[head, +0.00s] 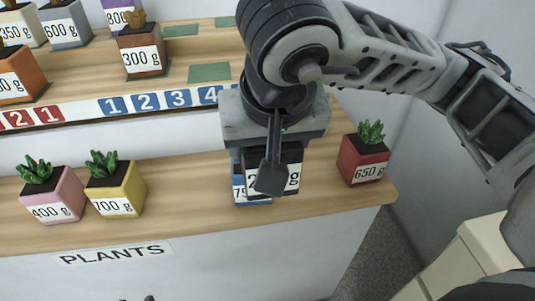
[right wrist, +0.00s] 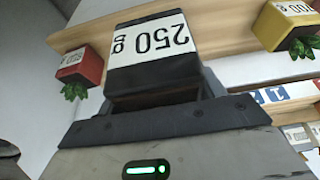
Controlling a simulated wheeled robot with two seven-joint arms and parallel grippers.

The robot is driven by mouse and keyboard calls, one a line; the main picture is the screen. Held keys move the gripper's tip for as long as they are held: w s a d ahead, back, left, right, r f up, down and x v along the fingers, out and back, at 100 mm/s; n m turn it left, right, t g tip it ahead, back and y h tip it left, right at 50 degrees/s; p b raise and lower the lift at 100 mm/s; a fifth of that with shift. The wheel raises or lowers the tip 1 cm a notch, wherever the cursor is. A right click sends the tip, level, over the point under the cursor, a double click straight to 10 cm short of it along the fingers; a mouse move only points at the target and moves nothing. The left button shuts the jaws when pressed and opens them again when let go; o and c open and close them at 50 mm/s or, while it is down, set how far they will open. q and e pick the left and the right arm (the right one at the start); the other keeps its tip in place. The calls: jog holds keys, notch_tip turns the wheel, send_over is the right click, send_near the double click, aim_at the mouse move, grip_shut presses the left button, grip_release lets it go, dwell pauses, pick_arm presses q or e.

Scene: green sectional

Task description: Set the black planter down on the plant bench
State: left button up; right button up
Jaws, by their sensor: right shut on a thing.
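The black planter, labelled 250 g, is held by my right gripper (head: 272,176). In the head view its dark side (head: 291,157) shows around the near finger, which covers the middle of its label. In the right wrist view the planter (right wrist: 152,73) sits at the jaws with its label upside down. The plant bench (head: 215,222) is the lower wooden shelf above the PLANTS sign. The planter overlaps a blue planter (head: 238,184) in the head view; I cannot tell whether it touches the bench. Small dark tips at the bottom edge may be my left gripper (head: 137,299).
A red 650 g planter (head: 363,160) stands right of the held one, near the bench end. A pink planter (head: 52,196) and a yellow planter (head: 116,195) stand at left. Bare bench lies between yellow and blue. The upper shelf (head: 170,62) holds several planters and green pads.

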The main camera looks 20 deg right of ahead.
jog(key=w+d+f, duration=0.2)
jog(key=d+f, duration=0.2)
jog(key=w+d+f+b, duration=0.1)
jog(key=w+d+f, duration=0.1)
jog(key=d+f, duration=0.2)
jog(key=w+d+f+b, duration=0.1)
jog(key=w+d+f, duration=0.1)
jog(key=d+f, duration=0.2)
jog(key=shift+w+f, duration=0.3)
jog(key=shift+w, duration=0.1)
jog(key=shift+f, duration=0.2)
jog(key=shift+f, duration=0.15)
jog(key=o, duration=1.1)
jog(key=shift+o, duration=0.2)
